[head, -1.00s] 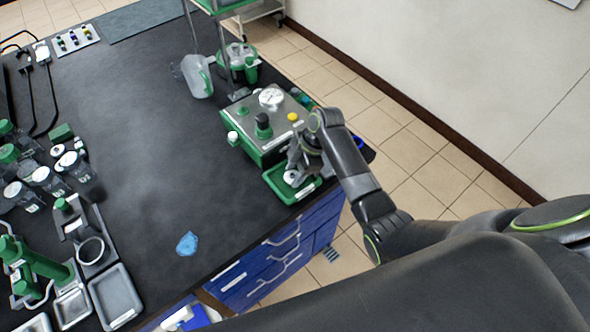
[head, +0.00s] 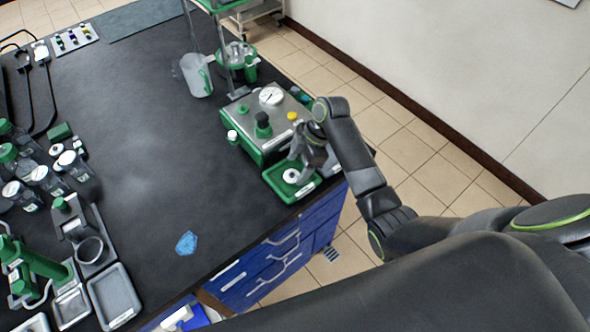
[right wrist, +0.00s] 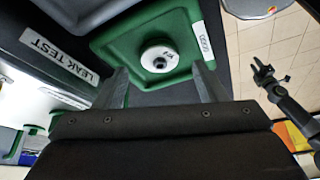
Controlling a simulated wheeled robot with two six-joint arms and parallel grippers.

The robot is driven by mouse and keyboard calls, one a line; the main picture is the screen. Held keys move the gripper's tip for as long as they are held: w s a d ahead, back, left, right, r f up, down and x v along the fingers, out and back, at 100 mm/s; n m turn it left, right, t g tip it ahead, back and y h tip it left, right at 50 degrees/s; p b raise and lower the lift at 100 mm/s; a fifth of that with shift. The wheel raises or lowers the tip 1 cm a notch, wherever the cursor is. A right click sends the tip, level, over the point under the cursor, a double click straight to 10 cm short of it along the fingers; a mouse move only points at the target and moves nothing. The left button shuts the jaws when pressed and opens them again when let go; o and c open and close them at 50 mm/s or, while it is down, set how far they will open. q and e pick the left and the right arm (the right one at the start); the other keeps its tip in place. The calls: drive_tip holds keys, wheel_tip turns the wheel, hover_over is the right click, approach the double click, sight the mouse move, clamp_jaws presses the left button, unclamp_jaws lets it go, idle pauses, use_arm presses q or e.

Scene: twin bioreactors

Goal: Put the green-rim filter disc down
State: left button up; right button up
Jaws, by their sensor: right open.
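The filter disc (right wrist: 160,59), white with a dark centre port, lies in a green tray (right wrist: 112,47) in the right wrist view. No green rim can be made out on it. In the head view the disc (head: 290,175) shows as a small white round in the same green tray (head: 283,194), at the bench's right edge. My right gripper (head: 303,153) is just above the tray, beside the disc. In the right wrist view its fingers (right wrist: 161,86) stand wide apart, with nothing between them and the disc beyond their tips.
A green-and-grey device (head: 266,131) with a gauge and yellow knob stands directly behind the tray. A "LEAK TEST" label (right wrist: 58,58) shows near the tray. A blue patch (head: 186,243) lies on the open bench. Bottles and trays crowd the left side.

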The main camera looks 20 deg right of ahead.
drive_tip(key=b+v, duration=0.1)
drive_tip(key=v, duration=0.8)
drive_tip(key=shift+r+b, duration=0.2)
drive_tip(key=shift+b, duration=0.1)
drive_tip(key=shift+d, duration=0.1)
